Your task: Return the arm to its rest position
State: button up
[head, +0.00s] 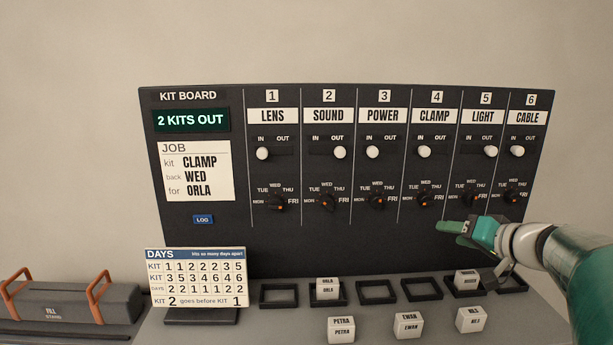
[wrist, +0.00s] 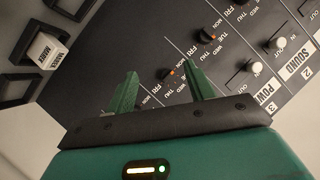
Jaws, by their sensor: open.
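My gripper (head: 442,227) is in front of the lower right part of the kit board (head: 330,240), just below the dials of the CLAMP and LIGHT columns. My arm reaches in from the right edge of the head view. In the wrist view my gripper (wrist: 160,74) has its two green fingers apart, with nothing between them. The board's dials and white sliders lie beyond the fingertips. I cannot tell how far the fingertips are from the board.
The SOUND (head: 340,152) and LIGHT (head: 491,152) sliders are at OUT; the others are at IN. Name blocks sit in trays 2 (head: 327,287) and 5 (head: 467,280); several stand in front. A days card (head: 196,278) and a case with orange handles (head: 75,300) are at left.

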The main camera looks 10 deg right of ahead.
jog(key=s+a+f+n+g+y, duration=0.1)
jog(key=s+a+f+g, duration=0.15)
jog(key=a, duration=0.65)
jog(key=s+a+f+n+g, duration=0.15)
jog(key=s+a, duration=0.25)
jog(key=a, duration=0.4)
jog(key=s+a+f+n+g+h, duration=0.1)
jog(key=s+a+f+h, duration=0.1)
jog(key=s, duration=0.5)
jog(key=s+a+f+n+g+h, duration=0.1)
jog(key=s+a+f+g+h, duration=0.1)
jog(key=s+a+f, duration=0.2)
jog(key=s+a, duration=0.2)
jog(key=s, duration=0.1)
jog(key=shift+s+a+f+g+h, duration=0.2)
jog(key=shift+s+a+g+h, duration=0.1)
jog(key=shift+s, duration=0.1)
